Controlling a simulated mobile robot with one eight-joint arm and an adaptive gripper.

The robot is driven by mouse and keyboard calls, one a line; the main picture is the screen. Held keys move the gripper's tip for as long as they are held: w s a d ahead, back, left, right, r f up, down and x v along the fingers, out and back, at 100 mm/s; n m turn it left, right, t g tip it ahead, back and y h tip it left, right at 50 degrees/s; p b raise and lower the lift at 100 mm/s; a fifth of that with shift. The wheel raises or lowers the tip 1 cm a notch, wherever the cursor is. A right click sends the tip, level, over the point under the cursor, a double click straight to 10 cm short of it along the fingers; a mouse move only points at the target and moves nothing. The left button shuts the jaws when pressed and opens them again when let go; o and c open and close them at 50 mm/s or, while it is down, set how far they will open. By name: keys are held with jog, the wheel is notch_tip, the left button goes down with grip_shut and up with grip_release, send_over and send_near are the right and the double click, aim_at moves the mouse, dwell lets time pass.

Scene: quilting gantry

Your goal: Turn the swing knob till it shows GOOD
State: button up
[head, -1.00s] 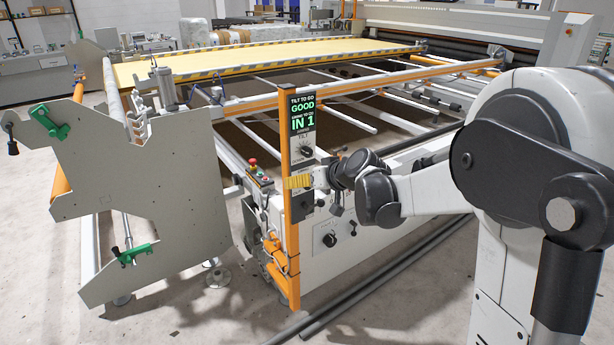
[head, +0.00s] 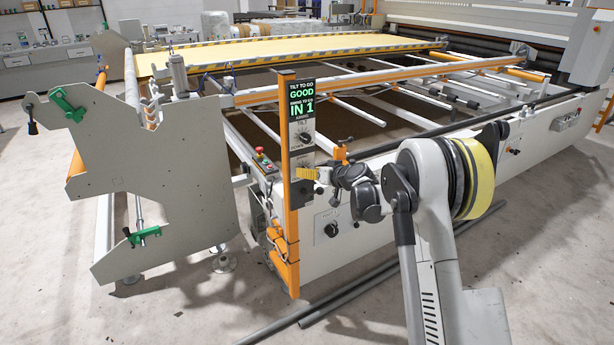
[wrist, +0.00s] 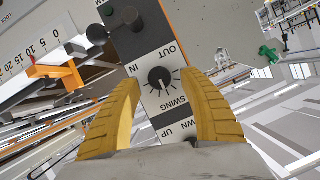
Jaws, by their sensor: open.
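The swing knob (wrist: 159,79) is a black round knob with a white pointer line, on a white panel marked SWING, IN and OUT in the wrist view. My gripper (wrist: 160,82) is open, its two yellow fingers on either side of the knob, apart from it as far as I can see. In the head view my gripper (head: 308,174) is at the orange post and hides the swing knob. The display (head: 299,97) above shows TILT TO GO GOOD in green, and below it a swing line reading IN 1.
The tilt knob (head: 304,137) is on the same panel, just above my gripper. A red emergency button (head: 259,151) sits left of the orange post (head: 286,200). Another black knob (head: 331,229) is on the machine's white side below. Grey pipes (head: 330,300) lie on the floor.

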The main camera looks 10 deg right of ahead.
jog(key=shift+x, duration=0.95)
grip_shut()
jog(key=shift+m+y+b, duration=0.65)
jog(key=shift+m+y, duration=0.65)
jog(key=shift+m, duration=0.7)
grip_release()
